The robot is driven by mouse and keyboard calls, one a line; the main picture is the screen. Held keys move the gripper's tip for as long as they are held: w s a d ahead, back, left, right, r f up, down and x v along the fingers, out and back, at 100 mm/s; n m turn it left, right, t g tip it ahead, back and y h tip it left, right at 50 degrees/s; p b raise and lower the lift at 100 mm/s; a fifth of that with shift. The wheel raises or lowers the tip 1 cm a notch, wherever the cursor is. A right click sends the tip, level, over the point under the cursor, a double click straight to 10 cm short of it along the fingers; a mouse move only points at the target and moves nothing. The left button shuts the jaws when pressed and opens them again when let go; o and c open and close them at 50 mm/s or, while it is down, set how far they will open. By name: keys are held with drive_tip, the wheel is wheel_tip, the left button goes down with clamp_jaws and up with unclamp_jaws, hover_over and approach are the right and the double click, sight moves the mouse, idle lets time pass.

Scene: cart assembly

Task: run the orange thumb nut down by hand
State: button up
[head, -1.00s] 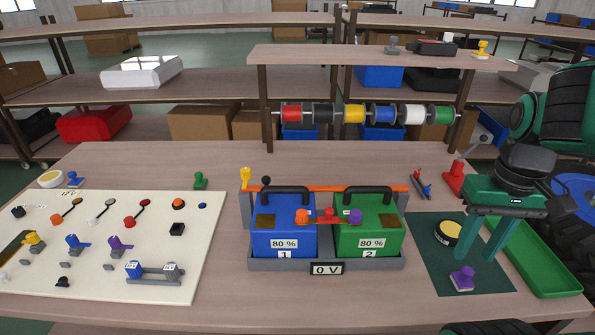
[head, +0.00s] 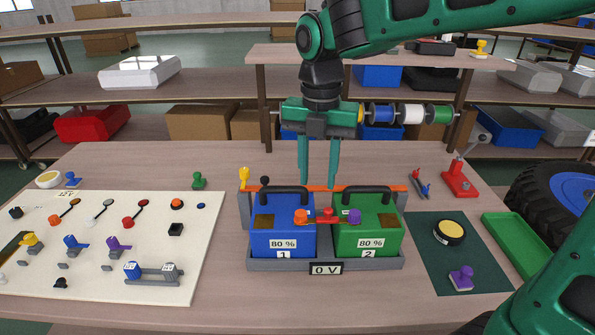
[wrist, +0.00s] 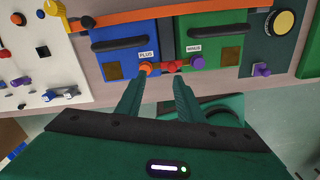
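The orange thumb nut (head: 302,217) sits on top of the blue battery (head: 283,227), at the left end of a red link (head: 328,216). A purple nut (head: 354,216) is at the link's other end, on the green battery (head: 367,230). In the wrist view the orange nut (wrist: 146,67) is beside the PLUS label. My gripper (head: 318,184) is open and empty, fingers pointing down, above the batteries near the gap between them. It is apart from the nut. In the wrist view its fingertips (wrist: 157,82) appear just below the nut and link.
An orange bar (head: 325,188) and black handles (head: 284,190) stand up around the batteries, in a grey tray (head: 370,264) marked 0 V. A cream panel (head: 205,220) with switches lies left. A dark green mat (head: 435,275) with a purple stamp-like piece (head: 462,277) lies right.

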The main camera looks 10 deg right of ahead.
sight(300, 212)
drive_tip(key=a+f+n, duration=0.1)
drive_tip(key=f, duration=0.1)
drive_tip(key=a+f+n, duration=0.1)
drive_tip(key=f, duration=0.2)
drive_tip(key=a+f+n, duration=0.1)
drive_tip(key=f, duration=0.2)
drive_tip(key=shift+w+a+f, duration=0.1)
drive_tip(key=shift+w+a, duration=0.05)
drive_tip(key=shift+f, duration=0.3)
drive_tip(key=shift+c, duration=0.7)
clamp_jaws()
drive_tip(key=m, duration=0.3)
drive_tip(key=shift+r+m, duration=0.1)
drive_tip(key=shift+m, duration=0.3)
drive_tip(key=m, duration=0.3)
drive_tip(key=shift+m, duration=0.3)
drive_tip(key=m, duration=0.3)
drive_tip(key=shift+m, duration=0.4)
drive_tip(key=m, duration=1.2)
drive_tip(key=shift+m, duration=0.4)
drive_tip(key=m, duration=0.3)
drive_tip(key=shift+m, duration=0.4)
drive_tip(key=m, duration=0.4)
drive_tip(key=shift+m, duration=0.4)
drive_tip(key=shift+o, duration=0.5)
unclamp_jaws()
